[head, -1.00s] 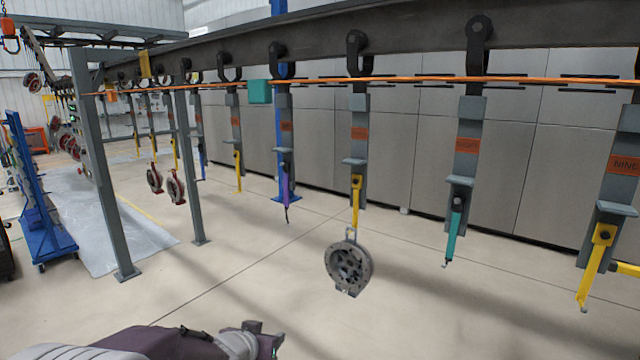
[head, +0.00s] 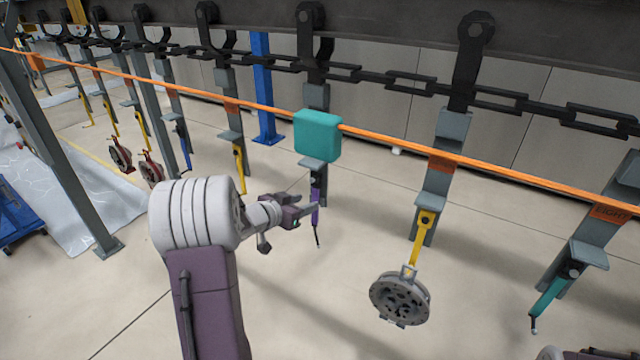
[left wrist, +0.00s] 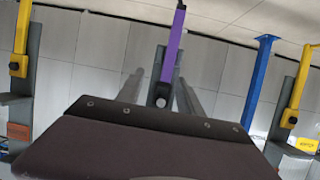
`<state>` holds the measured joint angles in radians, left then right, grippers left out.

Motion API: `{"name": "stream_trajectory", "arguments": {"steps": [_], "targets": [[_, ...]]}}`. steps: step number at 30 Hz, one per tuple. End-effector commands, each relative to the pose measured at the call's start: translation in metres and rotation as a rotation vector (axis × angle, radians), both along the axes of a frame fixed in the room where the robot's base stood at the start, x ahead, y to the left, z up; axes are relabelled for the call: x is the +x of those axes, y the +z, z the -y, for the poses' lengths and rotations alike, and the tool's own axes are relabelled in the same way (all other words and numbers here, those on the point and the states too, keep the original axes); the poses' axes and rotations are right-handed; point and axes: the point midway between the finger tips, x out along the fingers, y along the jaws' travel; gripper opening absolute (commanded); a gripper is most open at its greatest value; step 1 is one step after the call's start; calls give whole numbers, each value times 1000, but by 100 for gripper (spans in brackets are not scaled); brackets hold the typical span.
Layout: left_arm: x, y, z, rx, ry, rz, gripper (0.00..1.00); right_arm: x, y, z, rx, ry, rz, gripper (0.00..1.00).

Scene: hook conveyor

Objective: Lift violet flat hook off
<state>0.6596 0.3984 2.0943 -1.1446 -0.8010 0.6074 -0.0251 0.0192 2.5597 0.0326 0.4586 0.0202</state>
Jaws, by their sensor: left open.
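The violet flat hook (head: 316,213) hangs from a grey hanger (head: 317,97) on the chain, below a teal block (head: 318,136). Its thin dark lower end points down. My left gripper (head: 309,213) is open beside the hook at the height of its violet part. In the left wrist view the violet hook (left wrist: 174,45) shows straight ahead, just beyond my gripper's dark body. I cannot tell whether the fingers touch it or stand around it. My right gripper is not in view; only a bit of my own arm shows at the bottom right edge.
An orange rail (head: 400,148) runs across in front of the hangers. To the right, a yellow hook (head: 419,236) carries a round grey metal part (head: 400,298), and a teal hook (head: 546,295) hangs further right. A blue post (head: 264,90) stands behind. The floor below is clear.

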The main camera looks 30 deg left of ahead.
Motion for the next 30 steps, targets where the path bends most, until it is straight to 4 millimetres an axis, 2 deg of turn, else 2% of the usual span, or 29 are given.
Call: {"name": "stream_trajectory", "arguments": {"steps": [1,3,9,15,22,27,30], "targets": [[-4,10,-9,-4,19,-5,44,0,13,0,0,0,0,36],[-7,12,-18,-7,38,-9,44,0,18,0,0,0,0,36],[-9,12,-26,-7,56,-10,44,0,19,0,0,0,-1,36],[19,2,-23,-7,52,-11,44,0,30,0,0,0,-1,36],[30,-2,-23,-7,54,-10,44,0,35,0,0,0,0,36],[57,-10,-21,-7,52,-12,44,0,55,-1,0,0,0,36],[70,-18,-21,-7,53,-10,44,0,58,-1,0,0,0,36]]}}
